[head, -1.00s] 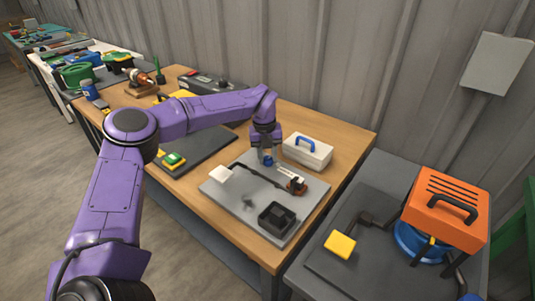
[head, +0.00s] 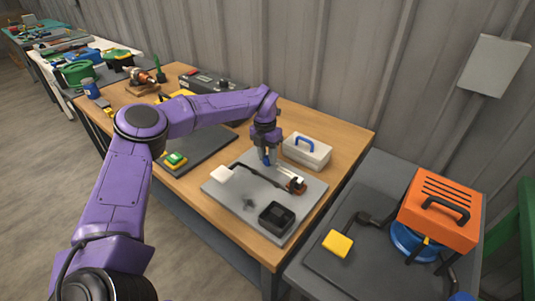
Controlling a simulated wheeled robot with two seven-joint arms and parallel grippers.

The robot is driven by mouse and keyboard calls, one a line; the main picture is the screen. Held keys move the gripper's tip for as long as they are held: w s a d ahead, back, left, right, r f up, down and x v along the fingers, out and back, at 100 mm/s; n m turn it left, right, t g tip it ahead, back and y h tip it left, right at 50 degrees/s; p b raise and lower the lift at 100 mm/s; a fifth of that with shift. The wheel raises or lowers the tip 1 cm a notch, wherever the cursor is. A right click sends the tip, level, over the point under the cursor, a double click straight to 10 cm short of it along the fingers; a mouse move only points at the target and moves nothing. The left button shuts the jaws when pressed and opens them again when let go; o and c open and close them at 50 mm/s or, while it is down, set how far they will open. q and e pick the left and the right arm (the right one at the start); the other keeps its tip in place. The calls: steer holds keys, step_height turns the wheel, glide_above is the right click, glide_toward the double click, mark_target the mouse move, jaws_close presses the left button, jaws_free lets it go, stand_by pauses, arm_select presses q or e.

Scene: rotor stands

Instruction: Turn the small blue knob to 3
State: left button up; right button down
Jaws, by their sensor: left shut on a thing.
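The small blue knob (head: 266,161) is on the grey board (head: 235,200) on the wooden table, at the board's far side. My left gripper (head: 267,156) points down over it and is shut on it. The fingers cover most of the knob, so its pointer and any numbers are too small or hidden to read. My right gripper is not in view.
The board also bears a white block (head: 222,174), a brown and black part (head: 297,186) and a black square tray (head: 276,217). A white box with a blue handle (head: 307,151) stands close behind. An orange box (head: 438,211) stands on the grey table at right.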

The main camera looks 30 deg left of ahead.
mark_target(266, 157)
arm_select(q)
steer(key=shift+w+r, duration=0.1)
steer(key=shift+r, duration=0.1)
stand_by(0.4)
steer(key=o, duration=1)
steer(key=shift+o, duration=0.2)
steer(key=shift+f, duration=0.1)
step_height(266, 157, up, 11)
steer(key=b, duration=0.1)
steer(key=shift+a+f, duration=0.2)
steer(key=shift+a, duration=0.15)
steer(key=shift+f, duration=0.1)
